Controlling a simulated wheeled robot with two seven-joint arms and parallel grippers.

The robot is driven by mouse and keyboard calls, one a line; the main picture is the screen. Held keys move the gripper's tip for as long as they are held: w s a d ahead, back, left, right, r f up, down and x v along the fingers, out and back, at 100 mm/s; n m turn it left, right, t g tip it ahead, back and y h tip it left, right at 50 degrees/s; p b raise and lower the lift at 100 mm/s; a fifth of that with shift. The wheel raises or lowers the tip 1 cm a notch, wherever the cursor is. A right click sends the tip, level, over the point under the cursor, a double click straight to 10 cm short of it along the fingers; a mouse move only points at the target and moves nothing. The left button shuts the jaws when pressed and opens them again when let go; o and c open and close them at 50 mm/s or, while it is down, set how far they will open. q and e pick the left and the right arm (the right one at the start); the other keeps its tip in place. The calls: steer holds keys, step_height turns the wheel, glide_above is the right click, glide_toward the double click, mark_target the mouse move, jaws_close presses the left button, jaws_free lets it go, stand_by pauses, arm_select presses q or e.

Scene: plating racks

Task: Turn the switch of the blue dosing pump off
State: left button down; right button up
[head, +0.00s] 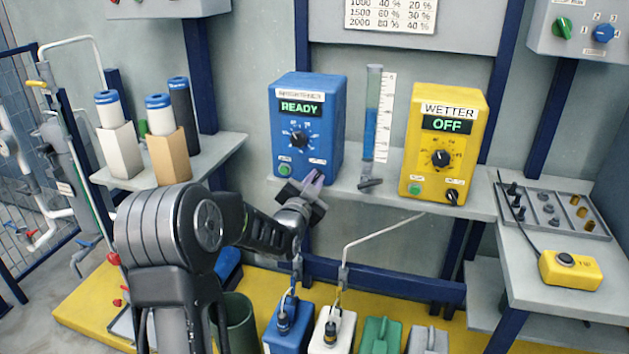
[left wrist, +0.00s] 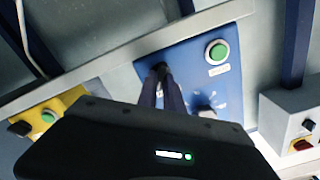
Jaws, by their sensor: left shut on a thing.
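The blue dosing pump (head: 332,130) stands on the grey shelf, with its display (head: 300,108) reading READY and a dial (head: 299,139) below it. Its green button (head: 285,170) is at the lower left of its front. Its switch, at the lower right, is hidden by my left gripper (head: 316,178) in the head view. In the left wrist view the fingers of my left gripper (left wrist: 167,92) are shut on the dark switch (left wrist: 160,69), beside the green button (left wrist: 217,52). My right gripper is in neither view.
A yellow wetter pump (head: 468,130) with its display reading OFF stands to the right. A clear tube (head: 371,125) with blue liquid stands between the pumps. Several bottles stand on the left shelf (head: 222,155). Several coloured canisters, among them a green one (head: 380,336), stand below.

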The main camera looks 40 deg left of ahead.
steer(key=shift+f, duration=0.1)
arm_select(q)
steer(key=n+b, duration=0.2)
steer(key=b, duration=0.1)
steer(key=shift+f, duration=0.2)
steer(key=shift+s+a+r+n+b, duration=0.1)
steer(key=shift+a+n+b, duration=0.05)
steer(key=shift+n+b, duration=3.1)
steer(key=shift+a+n+b, duration=0.1)
steer(key=shift+n+b, duration=2.75)
steer(key=shift+b, duration=0.65)
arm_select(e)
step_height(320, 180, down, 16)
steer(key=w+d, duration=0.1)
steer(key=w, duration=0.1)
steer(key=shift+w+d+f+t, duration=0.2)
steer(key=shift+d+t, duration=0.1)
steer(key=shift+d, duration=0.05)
arm_select(q)
steer(key=c, duration=1.5)
jaws_free()
steer(key=shift+r, duration=0.1)
steer(key=shift+p+v, duration=0.45)
steer(key=shift+v, duration=3.45)
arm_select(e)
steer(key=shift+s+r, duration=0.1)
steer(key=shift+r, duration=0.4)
